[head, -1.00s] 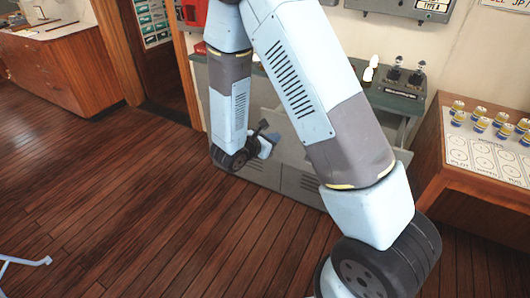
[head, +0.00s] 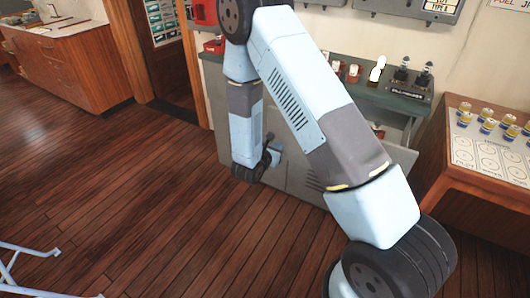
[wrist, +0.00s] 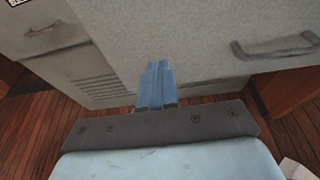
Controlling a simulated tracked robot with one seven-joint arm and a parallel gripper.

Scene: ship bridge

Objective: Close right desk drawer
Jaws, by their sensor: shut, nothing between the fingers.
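The grey desk (head: 225,100) stands against the wall, partly hidden by my arm in the head view. Its right drawer (head: 402,158) appears pulled out, with its open inside showing above the front, to the right of my arm. In the wrist view a broad grey drawer front (wrist: 215,40) with a dark bar handle (wrist: 275,47) fills the upper right and stands nearer than the left part of the desk. My gripper (wrist: 157,68) has its blue fingers together and empty, in front of this panel's left part. I cannot tell if they touch it. My gripper also shows low by the desk in the head view (head: 274,154).
A wooden cabinet (head: 470,190) with several small cups on top stands close on the right. Bottles and a control box (head: 405,83) sit on the desk. A pale metal frame (head: 25,255) is at lower left. The wooden floor (head: 120,200) is clear.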

